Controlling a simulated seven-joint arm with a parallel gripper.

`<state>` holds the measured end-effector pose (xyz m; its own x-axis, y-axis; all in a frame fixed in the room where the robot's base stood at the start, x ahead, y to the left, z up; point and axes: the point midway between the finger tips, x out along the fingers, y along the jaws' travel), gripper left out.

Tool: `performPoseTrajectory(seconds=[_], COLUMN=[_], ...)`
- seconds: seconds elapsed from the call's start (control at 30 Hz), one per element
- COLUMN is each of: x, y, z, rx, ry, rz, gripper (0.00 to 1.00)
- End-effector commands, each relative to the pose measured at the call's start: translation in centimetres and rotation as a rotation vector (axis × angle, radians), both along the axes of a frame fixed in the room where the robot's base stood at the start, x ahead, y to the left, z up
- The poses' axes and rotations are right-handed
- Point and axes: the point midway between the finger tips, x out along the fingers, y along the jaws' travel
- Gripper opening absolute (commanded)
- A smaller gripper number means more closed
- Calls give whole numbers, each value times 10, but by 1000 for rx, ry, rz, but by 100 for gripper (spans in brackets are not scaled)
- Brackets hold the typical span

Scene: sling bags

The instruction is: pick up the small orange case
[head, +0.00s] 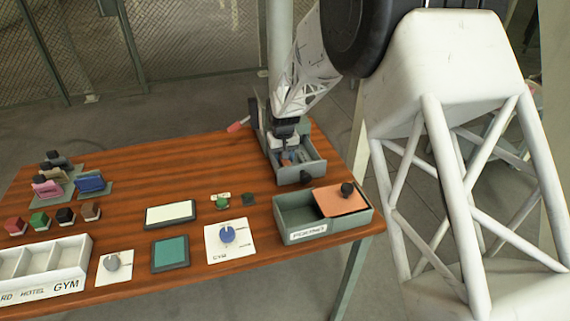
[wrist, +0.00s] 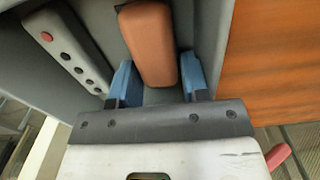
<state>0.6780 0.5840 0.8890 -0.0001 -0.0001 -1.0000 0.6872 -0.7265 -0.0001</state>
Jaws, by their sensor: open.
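The small orange case (wrist: 149,42) lies in a grey drawer-like box, seen from above in the wrist view. My gripper (wrist: 158,78) is open, with one blue finger on each side of the case's near end. I cannot tell whether either finger touches it. In the head view my gripper (head: 287,157) reaches down into the open grey box (head: 297,175) at the table's far right. The case is too small and covered there to make out clearly.
A grey object with a red button and several dark buttons (wrist: 68,50) lies left of the case in the same box. The box walls are close around. A green-grey box with an orange lid (head: 343,201) stands nearer on the wooden table (head: 180,160).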

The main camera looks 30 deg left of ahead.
Motion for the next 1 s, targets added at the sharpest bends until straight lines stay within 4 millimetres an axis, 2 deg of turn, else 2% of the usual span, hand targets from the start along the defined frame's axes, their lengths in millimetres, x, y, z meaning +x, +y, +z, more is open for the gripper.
performPoseTrajectory(seconds=[0.33, 0.53, 0.83, 1.0], x=[0, 0, 0, 0], y=[0, 0, 0, 0], z=[0, 0, 2, 12], rx=[0, 0, 1, 2], ry=[0, 0, -1, -2], rz=[0, 0, 0, 0], gripper=[41, 12, 12, 12])
